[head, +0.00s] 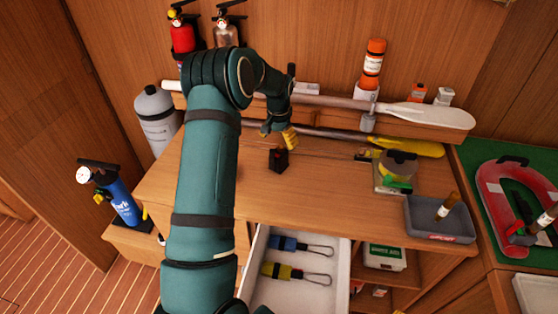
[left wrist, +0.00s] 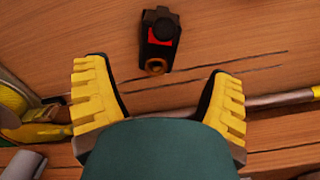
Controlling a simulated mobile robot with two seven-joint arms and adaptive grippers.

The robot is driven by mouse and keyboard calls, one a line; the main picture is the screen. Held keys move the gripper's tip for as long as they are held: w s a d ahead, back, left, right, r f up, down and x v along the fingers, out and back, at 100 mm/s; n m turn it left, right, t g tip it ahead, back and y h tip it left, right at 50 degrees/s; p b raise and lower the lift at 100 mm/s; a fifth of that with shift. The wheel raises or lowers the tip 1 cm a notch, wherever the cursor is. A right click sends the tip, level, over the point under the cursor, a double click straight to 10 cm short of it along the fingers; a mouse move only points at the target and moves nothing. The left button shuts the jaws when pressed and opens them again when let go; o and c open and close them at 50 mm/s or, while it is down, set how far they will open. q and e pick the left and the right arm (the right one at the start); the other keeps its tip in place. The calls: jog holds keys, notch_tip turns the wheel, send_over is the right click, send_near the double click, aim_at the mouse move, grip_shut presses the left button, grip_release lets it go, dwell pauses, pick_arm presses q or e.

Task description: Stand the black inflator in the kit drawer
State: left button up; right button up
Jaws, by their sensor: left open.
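My left gripper (head: 278,133) is open and empty, with yellow fingers, above and behind the inflator in the head view. It does not appear to touch it. The white kit drawer (head: 292,298) is pulled open below the worktop's front edge. My left arm hides part of its left side. My right gripper is out of view.
An oar (head: 418,113) and shelf stand behind the inflator. A grey tray (head: 440,220) is at right.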

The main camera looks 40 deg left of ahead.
aim_at(279, 152)
pick_arm(q)
jog(key=f, duration=0.5)
jog(key=shift+s+d, duration=0.15)
jog(key=shift+s, duration=0.05)
jog(key=shift+w+f, duration=0.1)
jog(key=shift+f, duration=0.4)
jog(key=shift+c, duration=0.3)
jog(key=shift+r, duration=0.1)
jog(key=c, duration=1.3)
